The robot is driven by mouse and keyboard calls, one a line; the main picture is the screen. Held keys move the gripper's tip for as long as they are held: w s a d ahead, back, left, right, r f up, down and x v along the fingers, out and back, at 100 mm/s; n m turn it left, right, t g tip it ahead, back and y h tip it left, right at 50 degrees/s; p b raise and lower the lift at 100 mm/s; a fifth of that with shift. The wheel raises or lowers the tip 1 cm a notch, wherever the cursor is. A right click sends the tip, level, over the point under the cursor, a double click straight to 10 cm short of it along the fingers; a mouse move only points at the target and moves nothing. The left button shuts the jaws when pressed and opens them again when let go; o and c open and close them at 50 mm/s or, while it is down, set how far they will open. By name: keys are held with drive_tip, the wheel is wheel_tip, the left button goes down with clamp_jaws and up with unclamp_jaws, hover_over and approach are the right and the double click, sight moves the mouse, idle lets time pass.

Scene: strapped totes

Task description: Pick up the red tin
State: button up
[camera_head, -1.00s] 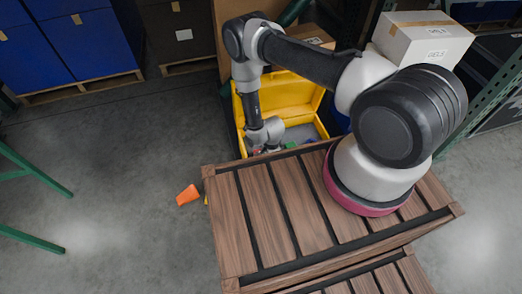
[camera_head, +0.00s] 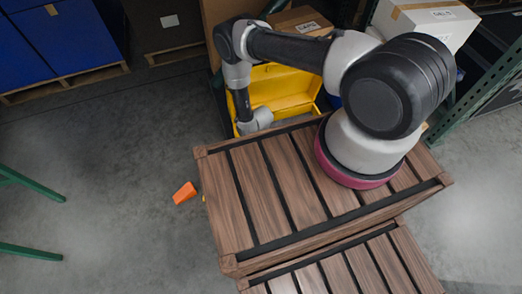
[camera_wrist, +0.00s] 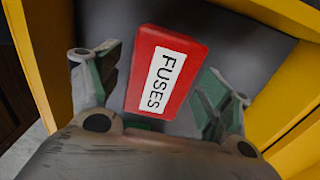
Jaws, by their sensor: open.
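The red tin (camera_wrist: 142,68), with a white label reading FUSES, lies in the yellow tote (camera_wrist: 275,55) in the wrist view. My gripper (camera_wrist: 155,85) is open, with one finger to the left of the tin and one to the right. The tin sits between the fingers, and I see gaps on both sides. In the head view the yellow tote (camera_head: 290,77) stands beyond the slatted wooden top; my wrist reaches down into it. The tin and my fingertips are hidden there.
The slatted wooden top (camera_head: 255,195) lies in front of the tote. An orange wedge (camera_head: 184,193) lies on the floor at left. Cardboard boxes (camera_head: 300,21) and a white box (camera_head: 425,20) stand behind. Green shelving is at right. The floor at left is mostly clear.

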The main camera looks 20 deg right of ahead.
drive_tip(key=shift+f, duration=0.65)
drive_tip(key=c, duration=1.2)
drive_tip(key=shift+c, duration=0.2)
